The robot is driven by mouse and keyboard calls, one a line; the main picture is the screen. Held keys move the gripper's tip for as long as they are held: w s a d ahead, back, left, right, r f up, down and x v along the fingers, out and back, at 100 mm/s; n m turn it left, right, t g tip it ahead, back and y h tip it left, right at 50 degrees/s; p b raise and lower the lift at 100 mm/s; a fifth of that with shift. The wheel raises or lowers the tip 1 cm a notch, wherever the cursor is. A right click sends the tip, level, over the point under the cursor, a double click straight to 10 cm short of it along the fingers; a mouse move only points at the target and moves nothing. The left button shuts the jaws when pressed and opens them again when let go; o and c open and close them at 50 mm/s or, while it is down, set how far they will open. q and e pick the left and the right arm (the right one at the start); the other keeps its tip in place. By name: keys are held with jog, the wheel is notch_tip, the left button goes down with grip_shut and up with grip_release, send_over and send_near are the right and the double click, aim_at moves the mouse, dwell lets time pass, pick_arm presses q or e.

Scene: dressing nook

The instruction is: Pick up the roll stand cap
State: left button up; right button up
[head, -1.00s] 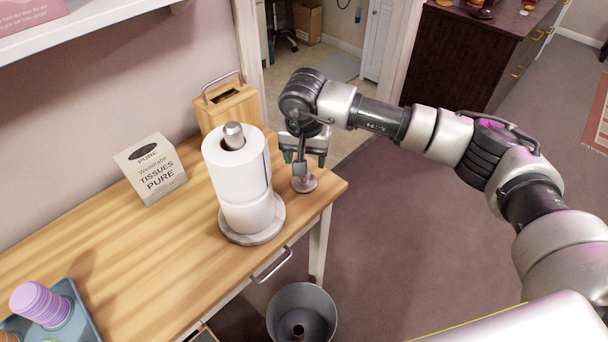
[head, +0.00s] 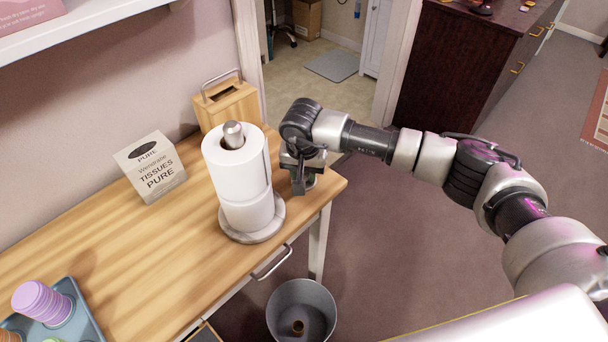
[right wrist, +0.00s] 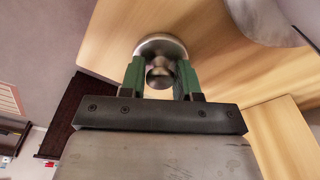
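The roll stand cap, a metallic piece with a round disc (right wrist: 160,43) and a rounded knob, stands near the table's right corner. In the head view it is mostly hidden by my right gripper (head: 302,182). In the right wrist view my right gripper's green fingers (right wrist: 160,82) are apart, one on each side of the knob. I see no clear grip on it. The roll stand (head: 250,232) holds white paper rolls (head: 238,172) just left of the gripper, with a metal post tip showing at the top. My left gripper is not in view.
A wooden box with a handle (head: 228,108) stands behind the rolls. A tissue box (head: 150,168) and a blue tray with cups (head: 82,322) are further left on the wooden table (head: 130,250). A grey bin (head: 302,312) is on the floor below the table edge.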

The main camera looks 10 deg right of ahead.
jog(key=c, duration=0.4)
jog(key=shift+r, duration=0.1)
